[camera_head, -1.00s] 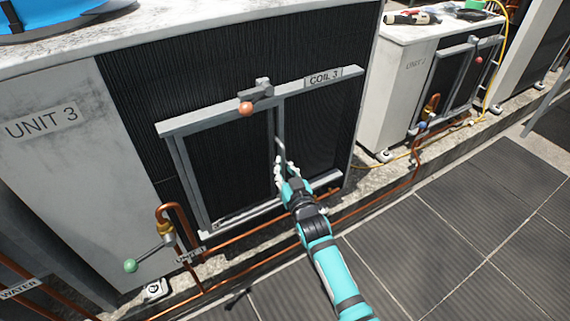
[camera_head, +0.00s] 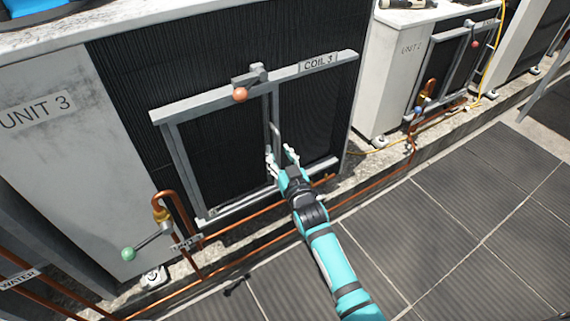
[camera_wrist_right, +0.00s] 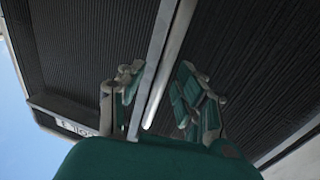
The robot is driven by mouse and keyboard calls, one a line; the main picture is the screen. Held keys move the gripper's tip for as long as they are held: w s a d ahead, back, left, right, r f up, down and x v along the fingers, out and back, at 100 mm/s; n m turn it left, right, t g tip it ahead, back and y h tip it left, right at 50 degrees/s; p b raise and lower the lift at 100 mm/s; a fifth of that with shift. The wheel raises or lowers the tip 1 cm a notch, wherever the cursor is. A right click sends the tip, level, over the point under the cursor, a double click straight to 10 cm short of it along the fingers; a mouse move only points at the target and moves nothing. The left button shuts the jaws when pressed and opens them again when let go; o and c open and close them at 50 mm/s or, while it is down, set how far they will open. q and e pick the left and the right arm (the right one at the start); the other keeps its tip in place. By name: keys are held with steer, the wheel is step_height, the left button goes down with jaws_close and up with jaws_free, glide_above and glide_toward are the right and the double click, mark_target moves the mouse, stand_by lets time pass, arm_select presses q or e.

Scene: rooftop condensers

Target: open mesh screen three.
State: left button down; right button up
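Mesh screen three (camera_head: 174,155) is a grey frame with dark mesh on the front of Unit 3, under a rail labelled COIL 3 (camera_head: 319,63). The screen looks shut. A latch with an orange knob (camera_head: 240,95) sits at the rail above its right edge. A slim vertical bar handle (camera_head: 274,132) stands on the right edge. My right gripper (camera_head: 281,154) is open at the handle's lower end. In the right wrist view the handle (camera_wrist_right: 168,65) runs between the spread fingers (camera_wrist_right: 160,88); I cannot tell whether either touches it. My left gripper is not in view.
Copper pipes (camera_head: 245,222) run low along the unit, with a green-knobbed valve lever (camera_head: 128,254) at the lower left. Unit 2 (camera_head: 393,75) stands beyond to the right. The tiled floor (camera_head: 450,220) at the right is clear.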

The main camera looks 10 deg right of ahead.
steer(key=s+d, duration=0.1)
steer(key=s, duration=1)
steer(key=shift+s+d, duration=0.2)
steer(key=shift+d, duration=0.15)
steer(key=shift+f, duration=0.1)
